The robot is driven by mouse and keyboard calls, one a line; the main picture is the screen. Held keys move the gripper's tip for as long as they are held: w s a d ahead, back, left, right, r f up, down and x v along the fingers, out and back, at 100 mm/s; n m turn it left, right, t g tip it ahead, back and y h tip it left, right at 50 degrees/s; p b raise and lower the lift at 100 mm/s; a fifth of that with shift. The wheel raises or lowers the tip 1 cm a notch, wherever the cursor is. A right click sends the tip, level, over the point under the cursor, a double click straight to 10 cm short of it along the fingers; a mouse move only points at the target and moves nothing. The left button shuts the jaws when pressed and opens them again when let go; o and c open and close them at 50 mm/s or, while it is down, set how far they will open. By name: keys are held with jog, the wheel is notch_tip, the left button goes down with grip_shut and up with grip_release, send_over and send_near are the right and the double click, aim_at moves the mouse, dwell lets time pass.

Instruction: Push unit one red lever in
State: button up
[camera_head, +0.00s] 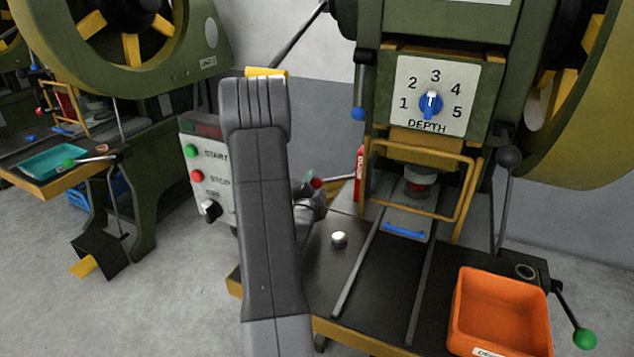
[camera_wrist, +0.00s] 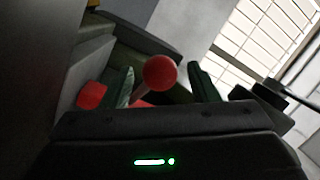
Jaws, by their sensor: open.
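The red lever's round knob (camera_wrist: 160,73) sits between my two green fingertips in the wrist view, with its pale rod running down behind the gripper body. My gripper (camera_wrist: 161,69) is open, with a gap showing on the right side of the knob. I cannot tell whether the left finger touches it. In the head view the red knob (camera_head: 317,183) shows small beside my gripper (camera_head: 312,182), left of the press opening. My arm hides most of the lever there.
A control box (camera_head: 203,170) with start and stop buttons stands left of my arm. The press has a yellow guard frame (camera_head: 464,192) and a depth dial (camera_head: 431,103). An orange bin (camera_head: 461,310) is at front right. A second press with a teal tray (camera_head: 55,160) stands left.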

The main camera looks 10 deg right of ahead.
aim_at(337, 180)
jog(key=shift+x, duration=0.75)
grip_shut()
jog(key=shift+s+d+f+b, duration=0.2)
jog(key=shift+d+b, duration=0.1)
jog(key=shift+b, duration=0.25)
jog(key=shift+s+d+r+b, duration=0.1)
jog(key=shift+s+d+b, duration=0.55)
jog(key=shift+d+b, duration=0.45)
jog(key=shift+s+d+r+b, duration=0.1)
jog(key=shift+s+d+b, duration=0.65)
jog(key=shift+b, duration=0.55)
jog(key=shift+w, duration=0.1)
grip_release()
jog(key=shift+d, duration=0.2)
